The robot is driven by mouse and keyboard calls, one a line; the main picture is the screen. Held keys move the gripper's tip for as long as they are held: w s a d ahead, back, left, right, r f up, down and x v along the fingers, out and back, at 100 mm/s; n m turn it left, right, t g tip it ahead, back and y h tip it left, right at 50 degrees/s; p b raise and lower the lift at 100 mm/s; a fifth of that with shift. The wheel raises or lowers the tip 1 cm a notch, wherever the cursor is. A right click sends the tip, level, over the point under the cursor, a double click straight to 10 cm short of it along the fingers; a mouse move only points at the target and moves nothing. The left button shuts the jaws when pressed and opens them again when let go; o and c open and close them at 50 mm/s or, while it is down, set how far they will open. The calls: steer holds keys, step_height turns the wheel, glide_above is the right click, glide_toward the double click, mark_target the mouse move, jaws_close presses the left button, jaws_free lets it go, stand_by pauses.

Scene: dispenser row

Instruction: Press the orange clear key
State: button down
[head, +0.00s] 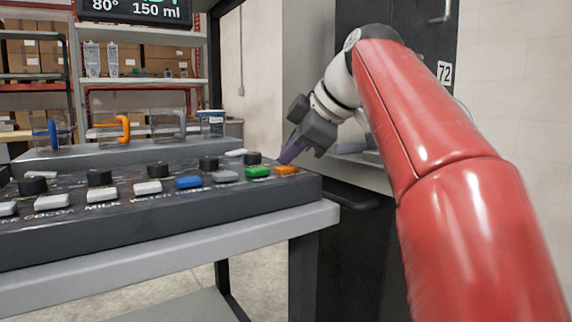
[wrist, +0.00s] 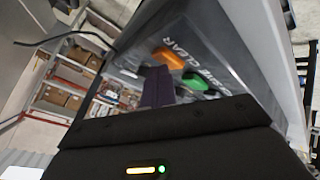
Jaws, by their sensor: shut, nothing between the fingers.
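The orange clear key (head: 286,169) sits at the right end of the front row on the dark sloped key panel (head: 180,217). In the wrist view the orange key (wrist: 168,58) lies just beyond the fingertips, beside the printed word CLEAR. My gripper (head: 284,160) is shut and empty, its purple fingers pointing down at the panel close behind the orange key. In the wrist view my gripper (wrist: 158,72) ends right by the key; I cannot tell whether it touches. The green key (head: 258,172) is the left neighbour, and it also shows in the wrist view (wrist: 194,81).
Blue (head: 189,182), grey and white keys continue leftward, with black knobs (head: 208,163) behind them. A display (head: 135,10) reads 80° 150 ml. A black cabinet (head: 352,240) stands right of the panel. Shelves with boxes (head: 160,60) are at the back left.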

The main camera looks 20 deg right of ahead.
mark_target(291, 167)
steer(key=shift+r+p, duration=0.75)
steer(key=shift+r, duration=0.05)
step_height(291, 167, up, 5)
steer(key=p, duration=0.5)
steer(key=shift+r, duration=0.1)
